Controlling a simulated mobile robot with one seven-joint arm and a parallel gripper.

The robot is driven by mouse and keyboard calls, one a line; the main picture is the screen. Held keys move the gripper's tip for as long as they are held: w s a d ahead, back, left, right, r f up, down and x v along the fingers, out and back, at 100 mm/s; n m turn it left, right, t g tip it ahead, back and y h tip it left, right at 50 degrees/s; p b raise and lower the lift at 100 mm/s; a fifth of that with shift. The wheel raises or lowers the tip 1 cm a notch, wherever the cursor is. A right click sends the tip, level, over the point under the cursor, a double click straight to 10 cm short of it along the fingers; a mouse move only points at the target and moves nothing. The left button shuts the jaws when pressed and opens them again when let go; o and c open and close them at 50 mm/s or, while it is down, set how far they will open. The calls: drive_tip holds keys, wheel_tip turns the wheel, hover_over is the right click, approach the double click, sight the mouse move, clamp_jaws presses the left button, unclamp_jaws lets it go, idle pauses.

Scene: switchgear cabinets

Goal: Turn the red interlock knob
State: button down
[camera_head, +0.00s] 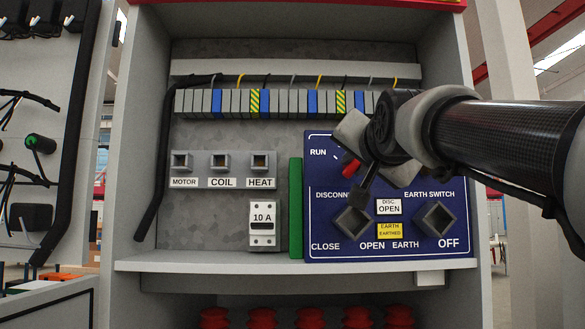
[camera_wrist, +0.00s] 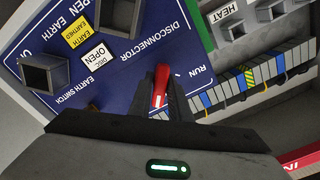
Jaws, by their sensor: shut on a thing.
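The red interlock knob (camera_head: 350,167) sits at the upper part of the blue panel (camera_head: 325,225), near the RUN label. It also shows in the wrist view (camera_wrist: 160,86), between the dark fingers. My gripper (camera_head: 357,181) reaches in from the right and is shut on the knob. In the wrist view the gripper (camera_wrist: 164,92) has a finger on each side of the red handle. The base of the knob is mostly hidden by the fingers and the gripper body.
Below on the panel are two square sockets, the disconnector (camera_head: 352,221) and earth switch (camera_head: 435,219), with DISC. OPEN (camera_head: 389,206) and EARTH EARTHED (camera_head: 390,230) labels between. A green strip (camera_head: 296,208) stands left of the panel. A terminal row (camera_head: 290,102) runs above.

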drive_tip(key=c, duration=1.7)
unclamp_jaws()
drive_tip(key=s+b, duration=0.3)
drive_tip(key=s, duration=1.4)
drive_tip(key=shift+s+b, duration=0.25)
drive_tip(key=shift+b, duration=0.05)
